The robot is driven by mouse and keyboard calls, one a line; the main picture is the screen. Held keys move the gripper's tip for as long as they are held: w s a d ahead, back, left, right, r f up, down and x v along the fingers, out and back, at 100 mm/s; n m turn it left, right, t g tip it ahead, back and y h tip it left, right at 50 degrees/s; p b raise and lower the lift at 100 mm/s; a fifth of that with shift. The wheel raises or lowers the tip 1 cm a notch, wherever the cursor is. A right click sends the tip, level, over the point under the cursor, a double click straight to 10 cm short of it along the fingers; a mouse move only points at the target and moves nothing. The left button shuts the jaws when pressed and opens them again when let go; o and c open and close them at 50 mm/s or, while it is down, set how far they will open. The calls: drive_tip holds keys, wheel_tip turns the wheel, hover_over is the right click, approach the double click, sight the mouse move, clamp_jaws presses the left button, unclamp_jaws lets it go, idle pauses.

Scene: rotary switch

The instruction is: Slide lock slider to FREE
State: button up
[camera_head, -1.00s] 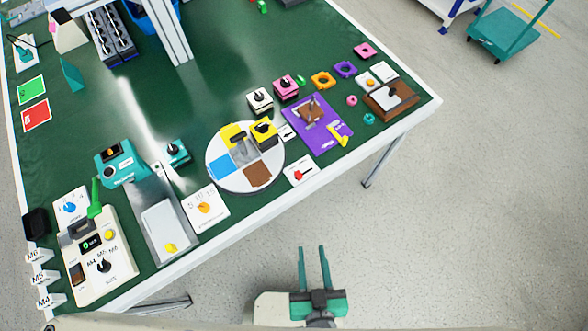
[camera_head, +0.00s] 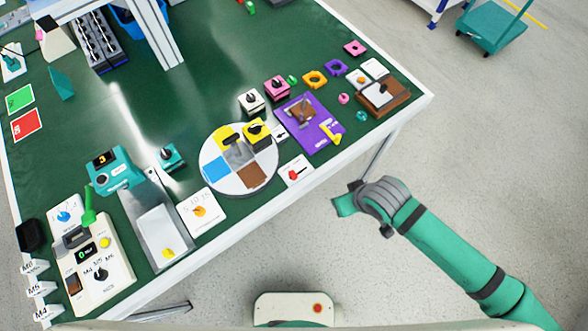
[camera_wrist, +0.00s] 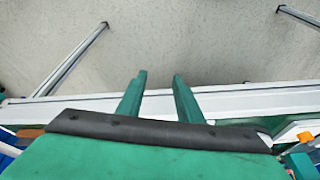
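I cannot make out a FREE label in either view, so I cannot tell for certain which part is the lock slider. A purple board (camera_head: 323,136) with a yellow handle-like piece (camera_head: 332,133) lies near the table's front edge. A white card with a red knob (camera_head: 294,174) lies left of it. My gripper (camera_head: 342,205) is off the front edge of the table, clear of these things. In the wrist view my gripper (camera_wrist: 158,80) has its two teal fingers apart with nothing between them, over the white table edge and the floor.
The green table (camera_head: 112,213) carries a round four-coloured plate (camera_head: 211,148), a cream control box (camera_head: 121,265), a teal device (camera_head: 118,178) and a brown box (camera_head: 398,101). The table's front edge runs diagonally. Open floor (camera_head: 480,170) lies right of it.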

drive_tip(key=w+a+r+n+g, duration=0.1)
drive_tip(key=w+a+r+g, duration=0.1)
drive_tip(key=w+a+r, duration=0.35)
wheel_tip(320, 180, up, 8)
drive_tip(key=n+g+h, duration=0.1)
drive_tip(key=n+h, duration=0.1)
hover_over(293, 173)
wheel_tip(293, 173, down, 10)
drive_tip(key=shift+s+f, duration=0.1)
clamp_jaws()
